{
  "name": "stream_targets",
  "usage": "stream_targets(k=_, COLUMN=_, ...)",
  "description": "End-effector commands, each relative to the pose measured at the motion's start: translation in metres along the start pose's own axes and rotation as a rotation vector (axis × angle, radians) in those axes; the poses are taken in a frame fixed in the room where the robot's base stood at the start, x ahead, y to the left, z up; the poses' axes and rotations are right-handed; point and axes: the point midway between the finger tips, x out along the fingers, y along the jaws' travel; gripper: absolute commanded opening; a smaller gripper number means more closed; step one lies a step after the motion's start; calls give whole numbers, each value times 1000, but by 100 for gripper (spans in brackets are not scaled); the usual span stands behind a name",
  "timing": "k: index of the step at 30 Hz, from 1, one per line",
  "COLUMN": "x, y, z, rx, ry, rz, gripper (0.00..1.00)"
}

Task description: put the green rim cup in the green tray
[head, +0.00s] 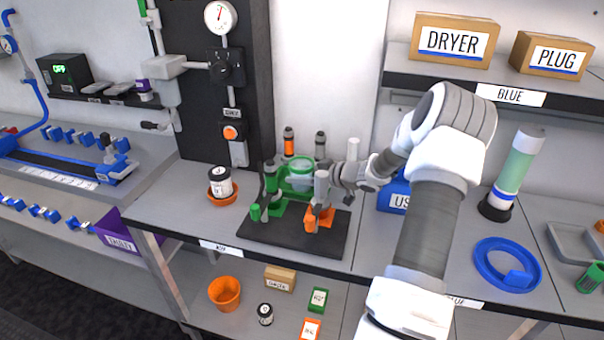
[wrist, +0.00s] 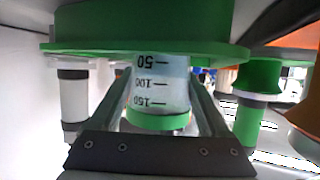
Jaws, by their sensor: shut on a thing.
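The green rim cup (wrist: 160,85) is clear, with printed 50, 100 and 150 marks that read upside down in the wrist view. Its green rim (wrist: 158,122) is at the lower end in that picture. My gripper (wrist: 163,100) is shut on the cup, a finger on each side. In the head view the cup (head: 301,168) shows at the back of a black stand, with my gripper (head: 318,178) reaching it from the right. A green round flanged part (wrist: 150,30), possibly the green tray, meets the cup's other end. I cannot tell if the cup rests in it.
The black stand base (head: 285,238) carries green and orange parts (head: 318,215) and upright posts close around my gripper. A white-and-black jar in an orange dish (head: 222,196) stands left. A blue bin (head: 392,198) and blue ring (head: 508,264) are right.

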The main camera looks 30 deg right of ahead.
Motion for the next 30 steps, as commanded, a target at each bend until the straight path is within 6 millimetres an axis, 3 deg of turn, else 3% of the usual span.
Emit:
stream_targets(k=3, x=0, y=0, z=0, rx=0, ry=0, rz=0, gripper=93)
stream_targets(k=14, x=-4, y=1, z=-5, rx=-2, ry=-1, rz=2, gripper=93)
stream_targets(k=30, x=-106, y=0, z=-5, rx=0, ry=-1, rz=2, gripper=93)
